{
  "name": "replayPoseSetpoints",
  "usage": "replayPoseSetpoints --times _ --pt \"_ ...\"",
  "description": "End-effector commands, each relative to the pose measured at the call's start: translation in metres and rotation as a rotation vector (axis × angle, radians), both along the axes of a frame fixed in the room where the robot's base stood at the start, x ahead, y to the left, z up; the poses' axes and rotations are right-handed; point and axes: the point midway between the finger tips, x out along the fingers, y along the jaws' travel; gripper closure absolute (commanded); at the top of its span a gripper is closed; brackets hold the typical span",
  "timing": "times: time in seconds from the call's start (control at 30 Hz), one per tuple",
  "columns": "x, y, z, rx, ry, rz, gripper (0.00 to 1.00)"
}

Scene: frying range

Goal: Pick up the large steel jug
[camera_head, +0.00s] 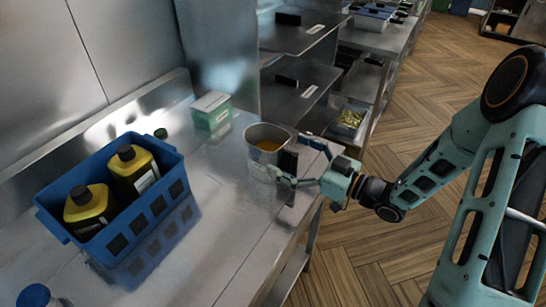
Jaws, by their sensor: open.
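The large steel jug (258,158) stands upright on the steel counter (215,240), near its right edge. It is a round metal vessel with something yellow-orange inside. My gripper (288,163) is at the jug's right side, with its open fingers pointing left toward it. One finger is in front of the jug's lower right and the other is behind its right side. A dark upright part, perhaps the jug's handle, shows between the fingers. I cannot tell whether the fingers touch the jug.
A blue crate (150,236) with two yellow, black-capped bottles stands at the left. A green and white box (211,110) is behind the jug. A blue-capped item (35,296) is at the bottom left. Steel shelves (300,75) stand beyond. The counter's middle is clear.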

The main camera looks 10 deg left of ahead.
Motion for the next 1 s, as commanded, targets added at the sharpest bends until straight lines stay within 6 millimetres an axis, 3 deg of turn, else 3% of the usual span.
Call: replayPoseSetpoints --times 0.3,0.6,1.0 --pt "0.017 0.04 -0.004 0.0 -0.002 0.002 0.07" --pt "0.019 0.044 -0.005 0.0 -0.001 0.0 0.08" --pt "0.018 0.043 -0.005 -0.001 -0.002 0.0 0.52"
